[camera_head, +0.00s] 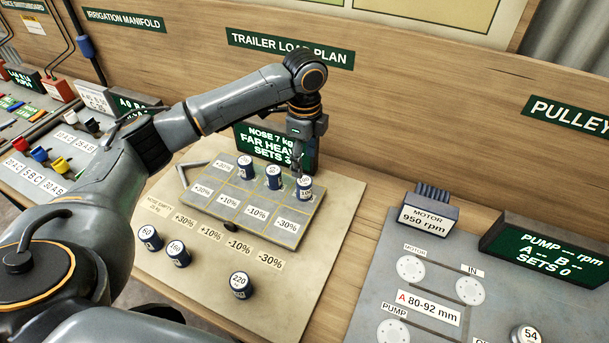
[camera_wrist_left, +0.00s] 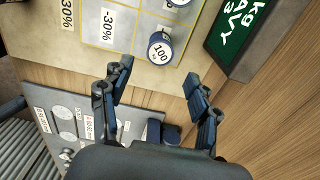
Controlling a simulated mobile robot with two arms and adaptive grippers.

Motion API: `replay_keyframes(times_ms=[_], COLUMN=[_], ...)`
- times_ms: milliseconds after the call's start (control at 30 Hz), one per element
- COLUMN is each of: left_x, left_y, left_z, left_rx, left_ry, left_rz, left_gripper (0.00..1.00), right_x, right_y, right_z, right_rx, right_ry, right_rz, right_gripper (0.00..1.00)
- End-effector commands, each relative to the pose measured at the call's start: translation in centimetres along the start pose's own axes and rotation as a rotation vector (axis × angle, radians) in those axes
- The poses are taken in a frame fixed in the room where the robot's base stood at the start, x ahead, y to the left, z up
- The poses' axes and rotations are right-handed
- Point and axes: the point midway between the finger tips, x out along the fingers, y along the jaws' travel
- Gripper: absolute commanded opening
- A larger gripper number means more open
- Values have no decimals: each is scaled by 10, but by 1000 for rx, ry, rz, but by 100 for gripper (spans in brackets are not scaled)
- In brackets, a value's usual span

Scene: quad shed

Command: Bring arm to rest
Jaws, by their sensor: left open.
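My left arm reaches in from the left in the head view. Its gripper (camera_head: 299,158) points down just behind a dark blue can with a white top (camera_head: 304,188) at the right end of the trailer board's far row. In the left wrist view the gripper (camera_wrist_left: 158,84) is open, with nothing between its fingers. The can marked 100 (camera_wrist_left: 159,48) stands upright beyond the fingertips, apart from them. My right gripper is not in view.
Two more cans, one of them here (camera_head: 273,177), stand on the grey trailer board (camera_head: 230,212). Several cans, such as one marked 220 (camera_head: 240,286), stand on the mat in front. A green sign (camera_head: 270,146) stands close behind the gripper. A motor panel (camera_head: 450,270) lies to the right.

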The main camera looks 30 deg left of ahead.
Motion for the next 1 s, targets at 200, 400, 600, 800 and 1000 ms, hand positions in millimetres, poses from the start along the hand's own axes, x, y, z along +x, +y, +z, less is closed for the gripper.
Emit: replay_keyframes(times_ms=[200, 400, 600, 800, 1000], left_x=[-18, -20, -20, -27, -63], left_y=[0, 0, 0, 0, 0], left_z=[-1, 0, 0, 0, 0], left_rx=[0, 0, 0, 0, 0], left_ry=[1, 1, 1, 1, 1], left_rz=[0, 1, 1, 0, 0], left_gripper=[61, 61, 61, 61, 61], right_x=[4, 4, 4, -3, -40], right_y=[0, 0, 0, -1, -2], right_z=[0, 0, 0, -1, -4], right_rx=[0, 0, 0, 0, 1], right_ry=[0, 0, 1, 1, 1], right_rz=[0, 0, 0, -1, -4], right_gripper=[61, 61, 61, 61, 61])
